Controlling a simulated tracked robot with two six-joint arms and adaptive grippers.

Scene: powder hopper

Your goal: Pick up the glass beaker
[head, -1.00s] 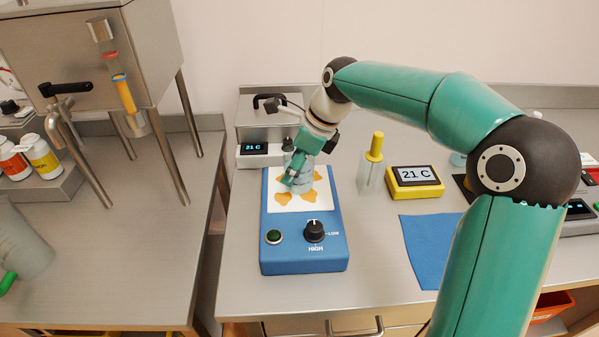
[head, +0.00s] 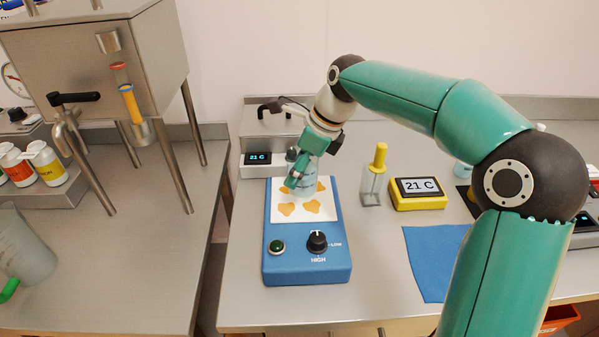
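The clear glass beaker (head: 304,187) is over the white top of the blue hot plate (head: 307,262). Its see-through wall is faint against the plate. My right gripper (head: 293,181) comes down from above with its green fingers at the beaker and appears shut on it. The fingers hide part of the beaker. A small gap under the beaker is hard to judge from this angle. My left gripper is not in view.
A grey unit (head: 257,130) stands behind. A steel hopper (head: 95,60) is on the left bench.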

